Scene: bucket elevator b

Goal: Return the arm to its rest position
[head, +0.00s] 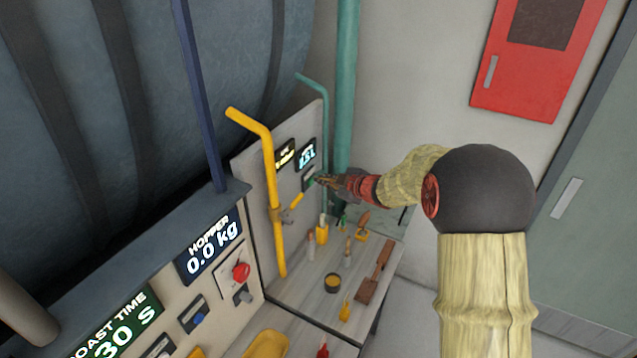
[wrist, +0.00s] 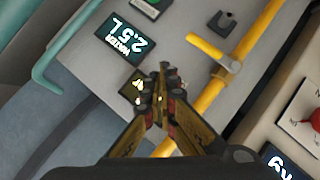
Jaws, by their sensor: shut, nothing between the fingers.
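My arm reaches out from the right side of the head view, and my gripper (head: 322,180) is at the upright grey panel (head: 250,165) with the yellow and green pipes. In the wrist view my gripper (wrist: 162,82) is shut and empty, its fingertips together in front of the panel. The water display (wrist: 126,42) reading 2.5 L is just above and left of the fingertips there. A smaller display is partly hidden behind the fingers. I cannot tell whether the fingertips touch the panel.
A yellow pipe (head: 270,180) with a valve handle (wrist: 208,48) stands beside the gripper. A green pipe (head: 346,80) rises behind. A red wall cabinet (head: 535,60) hangs at upper right.

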